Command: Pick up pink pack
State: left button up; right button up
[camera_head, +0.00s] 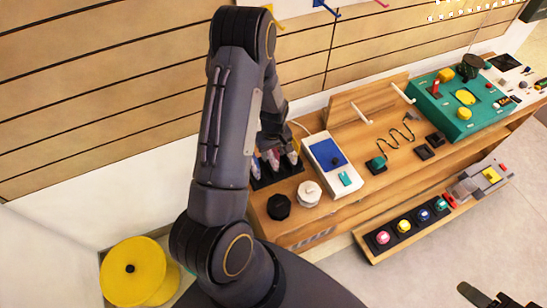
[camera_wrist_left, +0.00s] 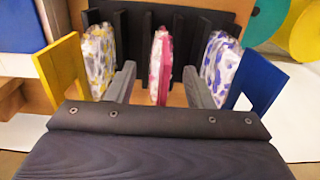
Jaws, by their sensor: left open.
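The pink pack (camera_wrist_left: 161,66), a thin white-and-pink pack, stands upright in a black slotted rack (camera_wrist_left: 140,24) in the left wrist view. A yellow-marked pack (camera_wrist_left: 98,60) stands to its left and a purple-marked pack (camera_wrist_left: 219,66) to its right. My left gripper (camera_wrist_left: 160,83) is open, with one finger on each side of the pink pack and visible gaps to it. In the head view my left gripper (camera_head: 279,150) is over the packs at the table's left end and partly hides them. A dark part of my right gripper (camera_head: 487,297) shows at the bottom right.
A yellow panel (camera_wrist_left: 62,66) and a blue panel (camera_wrist_left: 255,72) flank the packs. On the wooden table, a white device with a blue screen (camera_head: 327,153), a white knob (camera_head: 308,194) and a black knob (camera_head: 278,206) stand close by. A slatted wall (camera_head: 100,90) rises behind.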

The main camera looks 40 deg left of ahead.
pick_arm(q)
jog(key=shift+f, duration=0.3)
grip_shut()
jog(key=shift+r, duration=0.1)
jog(key=shift+r, duration=0.4)
notch_tip(320, 180, up, 2)
jog(key=shift+r, duration=0.2)
jog(key=s+d+r, duration=0.9)
jog(key=s, duration=0.1)
jog(key=shift+s+d+r, duration=0.15)
jog(key=shift+d+r, duration=0.2)
